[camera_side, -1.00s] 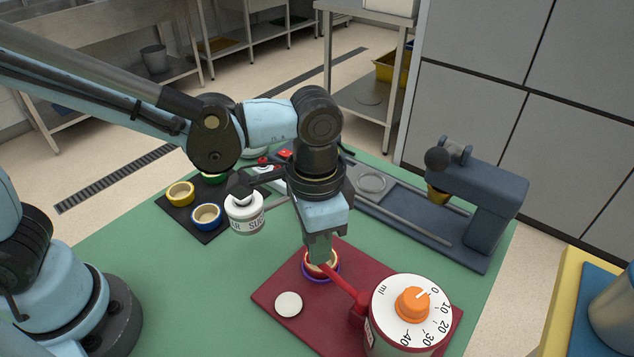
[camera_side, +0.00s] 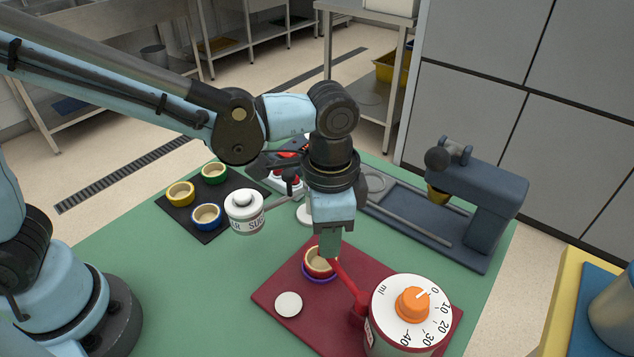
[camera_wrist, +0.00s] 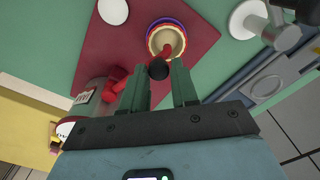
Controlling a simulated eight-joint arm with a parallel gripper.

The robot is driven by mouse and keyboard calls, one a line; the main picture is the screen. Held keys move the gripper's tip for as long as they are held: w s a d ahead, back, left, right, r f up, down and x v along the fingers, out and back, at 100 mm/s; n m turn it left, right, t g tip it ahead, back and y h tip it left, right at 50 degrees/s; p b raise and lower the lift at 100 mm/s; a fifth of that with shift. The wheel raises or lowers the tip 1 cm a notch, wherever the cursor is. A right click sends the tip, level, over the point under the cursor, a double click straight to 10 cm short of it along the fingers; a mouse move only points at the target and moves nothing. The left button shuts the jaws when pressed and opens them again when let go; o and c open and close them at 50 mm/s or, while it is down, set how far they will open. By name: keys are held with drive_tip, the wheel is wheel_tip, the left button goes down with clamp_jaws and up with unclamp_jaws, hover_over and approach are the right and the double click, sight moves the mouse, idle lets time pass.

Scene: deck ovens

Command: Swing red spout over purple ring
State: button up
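The red spout (camera_side: 348,283) runs from the dispenser (camera_side: 410,312), which has a white dial and orange knob, to a red-rimmed cup (camera_side: 320,258). The cup stands in the purple ring (camera_side: 317,279) on the dark red board (camera_side: 275,291). In the wrist view the spout's red tip (camera_wrist: 168,50) overlaps the cup's opening (camera_wrist: 162,34). A black ball (camera_wrist: 159,69) shows between my fingertips, clear of both fingers. My gripper (camera_wrist: 160,78) is open and empty; in the side view it (camera_side: 329,250) is just above the spout's end.
A white disc (camera_side: 289,304) lies on the board. A white labelled jar (camera_side: 245,212) stands left of my gripper. A black tray (camera_side: 180,211) holds yellow, blue and green-rimmed cups. A blue-grey press (camera_side: 480,205) stands at the right. The green table's front left is clear.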

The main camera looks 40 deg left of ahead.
drive_tip(key=o, duration=0.3)
drive_tip(key=shift+o, duration=0.2)
wheel_tip(320, 180, up, 12)
idle(0.6)
drive_tip(key=s+a+f+n+t, duration=0.1)
drive_tip(key=a+f+n+t, duration=0.2)
drive_tip(key=a, duration=0.7)
drive_tip(key=s+a+f+n+t, duration=0.1)
drive_tip(key=a+f+n+t, duration=0.2)
drive_tip(key=a+n, duration=0.3)
drive_tip(key=a+t, duration=0.1)
drive_tip(key=a, duration=0.4)
drive_tip(key=shift+a+f, duration=0.2)
drive_tip(key=shift+f, duration=0.1)
